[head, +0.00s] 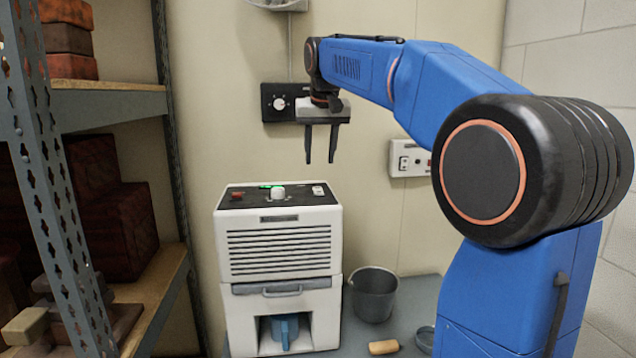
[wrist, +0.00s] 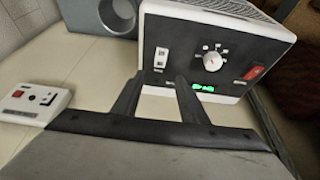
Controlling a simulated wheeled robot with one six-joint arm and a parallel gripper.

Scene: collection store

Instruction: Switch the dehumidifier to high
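The dehumidifier (head: 280,262) is a white cabinet with a louvred front, standing on the grey surface. Its dark top panel has a white knob (head: 278,193), a red switch (head: 236,196), a white rocker switch (head: 318,190) and a lit green display. In the wrist view the knob (wrist: 212,61) has a red pointer mark and dots around it. The red switch (wrist: 252,73), white rocker (wrist: 160,60) and green display (wrist: 203,87) show there too. My gripper (head: 320,160) hangs fingers down above the panel's right side, apart from it. The fingers (wrist: 160,77) are parted with nothing between them.
A dark wall dial (head: 279,103) is behind my gripper. A wall switch box (head: 409,159) is at right, with a red button (wrist: 17,93). A grey bucket (head: 373,294) and a wooden piece (head: 383,347) are right of the dehumidifier. Metal shelving (head: 108,98) stands left.

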